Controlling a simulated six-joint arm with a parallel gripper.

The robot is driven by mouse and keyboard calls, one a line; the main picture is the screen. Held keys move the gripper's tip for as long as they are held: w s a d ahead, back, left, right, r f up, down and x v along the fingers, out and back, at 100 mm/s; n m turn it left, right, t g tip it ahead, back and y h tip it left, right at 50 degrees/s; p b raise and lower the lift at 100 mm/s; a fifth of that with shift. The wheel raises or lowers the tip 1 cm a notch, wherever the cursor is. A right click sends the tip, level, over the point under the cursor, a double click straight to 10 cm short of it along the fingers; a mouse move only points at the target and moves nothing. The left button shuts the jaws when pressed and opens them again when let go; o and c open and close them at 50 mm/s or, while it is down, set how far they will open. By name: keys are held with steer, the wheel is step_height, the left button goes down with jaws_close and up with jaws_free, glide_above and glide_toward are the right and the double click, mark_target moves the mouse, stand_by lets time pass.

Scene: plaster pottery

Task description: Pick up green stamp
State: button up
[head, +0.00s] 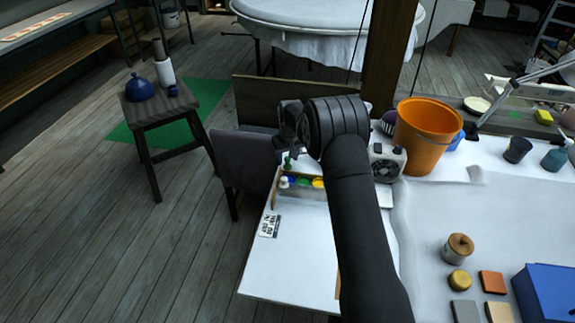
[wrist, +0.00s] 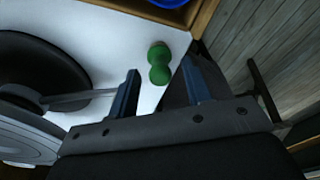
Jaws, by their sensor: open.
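The green stamp (wrist: 159,63) is a small, waisted green piece on the white table top, near the table's edge. In the head view the green stamp (head: 288,163) shows small beside the paint box. My gripper (wrist: 160,72) is open and empty. In the wrist view the stamp appears between and just beyond its two fingertips, with no visible contact. In the head view my gripper (head: 286,128) is above and close to the stamp, partly hidden by my own wrist.
A wooden box of paint pots (head: 305,182) lies beside the stamp. A grey chair (head: 246,160) stands against the table's left edge. A white device with a fan (head: 387,165) and an orange bucket (head: 425,140) stand to the right. The front left table top is mostly clear.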

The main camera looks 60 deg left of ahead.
steer(key=shift+a+f, duration=0.1)
steer(key=shift+f, duration=0.6)
steer(key=shift+c, duration=0.5)
jaws_close()
steer(key=shift+r, duration=0.1)
